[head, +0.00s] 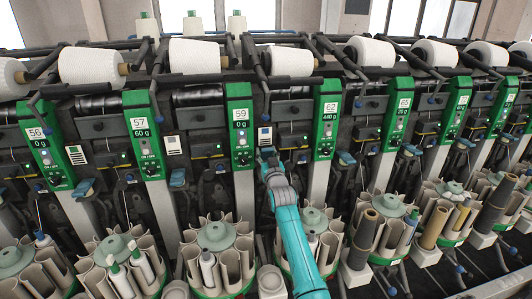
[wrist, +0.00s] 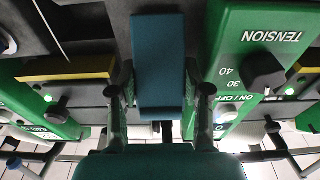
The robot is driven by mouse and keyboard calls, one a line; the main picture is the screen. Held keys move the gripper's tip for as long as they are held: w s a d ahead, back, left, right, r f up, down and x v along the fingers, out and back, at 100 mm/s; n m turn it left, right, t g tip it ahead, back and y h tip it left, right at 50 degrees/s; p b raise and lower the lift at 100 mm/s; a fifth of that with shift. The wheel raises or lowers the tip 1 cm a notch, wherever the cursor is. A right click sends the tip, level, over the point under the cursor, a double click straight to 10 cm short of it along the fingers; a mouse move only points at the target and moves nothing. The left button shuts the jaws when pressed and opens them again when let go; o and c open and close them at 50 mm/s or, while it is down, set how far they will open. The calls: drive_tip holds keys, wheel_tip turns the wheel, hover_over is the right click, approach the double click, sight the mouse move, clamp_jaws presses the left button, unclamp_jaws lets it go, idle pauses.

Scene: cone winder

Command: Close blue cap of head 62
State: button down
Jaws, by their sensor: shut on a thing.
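The green panel of head 62 (head: 327,118) stands right of the panel of head 59 (head: 240,125) in the head view. My gripper (head: 265,155) is at the end of my teal arm, between these two panels, below a white label. In the wrist view a flat, long blue cap (wrist: 158,50) lies between the two dark fingers of my gripper (wrist: 160,78), which are shut on its sides. In the head view my gripper mostly hides this cap.
In the wrist view, a green tension panel (wrist: 250,60) with a black knob (wrist: 265,72) is close on the right, and a yellow-topped box (wrist: 65,68) on the left. Bobbin magazines (head: 217,237) stand below.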

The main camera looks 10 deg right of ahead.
sight(267, 135)
drive_tip(key=shift+s+f+t, duration=0.4)
drive_tip(key=shift+f+t, duration=0.05)
drive_tip(key=shift+t, duration=0.65)
drive_tip(key=shift+s+f+t, duration=0.35)
drive_tip(key=shift+f+t, duration=0.05)
drive_tip(key=shift+t, duration=0.7)
drive_tip(key=c, duration=0.8)
unclamp_jaws()
drive_tip(key=shift+o, duration=0.2)
wheel_tip(267, 135, up, 10)
drive_tip(key=shift+f, duration=0.1)
drive_tip(key=shift+s, duration=0.1)
